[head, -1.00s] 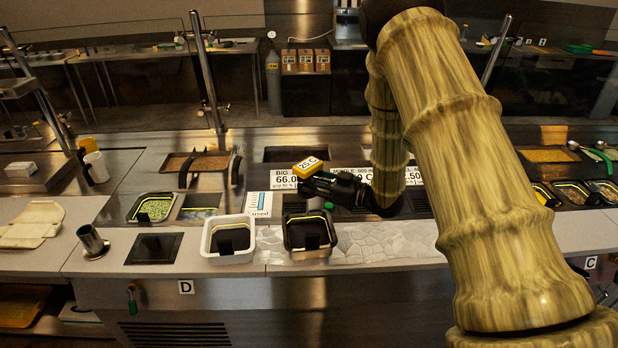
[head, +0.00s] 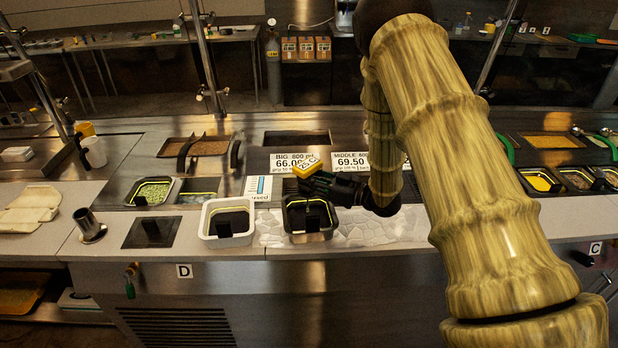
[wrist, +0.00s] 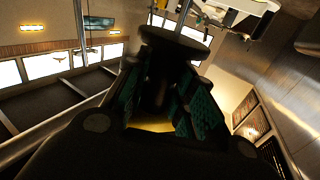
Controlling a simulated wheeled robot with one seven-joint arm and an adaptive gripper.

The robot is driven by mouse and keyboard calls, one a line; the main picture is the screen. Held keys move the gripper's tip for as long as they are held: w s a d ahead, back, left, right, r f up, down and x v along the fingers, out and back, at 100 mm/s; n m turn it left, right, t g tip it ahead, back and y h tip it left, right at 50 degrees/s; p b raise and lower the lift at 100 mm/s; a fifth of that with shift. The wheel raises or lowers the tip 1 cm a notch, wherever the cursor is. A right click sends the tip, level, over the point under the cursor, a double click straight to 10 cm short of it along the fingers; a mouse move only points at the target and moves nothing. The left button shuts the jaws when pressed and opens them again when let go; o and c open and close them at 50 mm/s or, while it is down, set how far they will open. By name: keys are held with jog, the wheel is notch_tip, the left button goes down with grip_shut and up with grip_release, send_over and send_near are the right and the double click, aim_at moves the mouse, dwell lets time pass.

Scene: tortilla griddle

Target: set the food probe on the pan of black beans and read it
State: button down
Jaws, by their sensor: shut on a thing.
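My gripper (head: 318,178) is shut on the yellow food probe (head: 307,166), whose white face reads about 25 C. It holds the probe, tilted, behind and above a black tub (head: 308,236) on the counter. In the wrist view the dark fingers with green pads (wrist: 160,98) fill the middle, with a dark round disc above them. I cannot tell how much of the probe shows there. The pan of black beans cannot be picked out for sure; several sunken pans show, one with dark contents (head: 197,190).
A white tub (head: 206,229) stands left of the black one. Price labels (head: 292,163) lie behind my gripper. Pans (head: 540,180) sit at right. My arm covers much of the right.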

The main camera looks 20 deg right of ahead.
aim_at(310, 164)
jog(key=shift+f+b, duration=1.55)
jog(key=shift+f, duration=1.15)
jog(key=shift+s+d, duration=0.15)
dwell(1.1)
jog(key=shift+r+p, duration=3.2)
jog(key=shift+r, duration=3.05)
